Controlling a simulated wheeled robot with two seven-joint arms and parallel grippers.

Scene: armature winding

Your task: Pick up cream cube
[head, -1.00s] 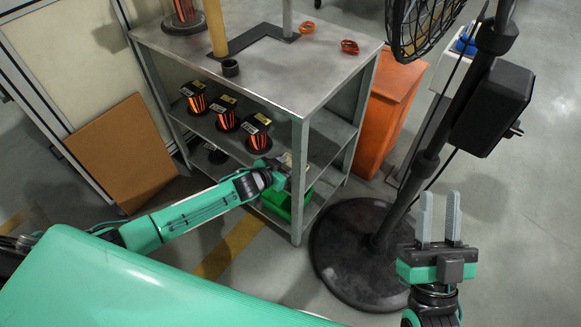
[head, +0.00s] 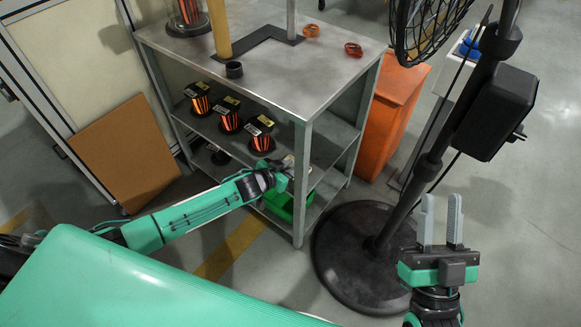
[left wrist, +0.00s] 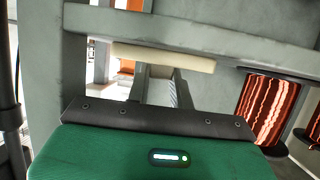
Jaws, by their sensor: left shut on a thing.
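The cream piece (left wrist: 165,57) shows in the left wrist view as a long pale bar across the fingers of my left gripper (left wrist: 160,75), which is shut on it. In the head view my left gripper (head: 284,178) is at the front of the shelf unit, above the green bin (head: 284,203). There the cream piece is too small and covered to make out clearly.
The grey shelf unit (head: 280,75) holds several copper-wound spools (head: 229,115) on its middle shelf; its front post stands beside my left gripper. A black fan stand (head: 365,250) and an orange bin (head: 385,120) are to the right. A brown board (head: 125,150) leans at the left.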

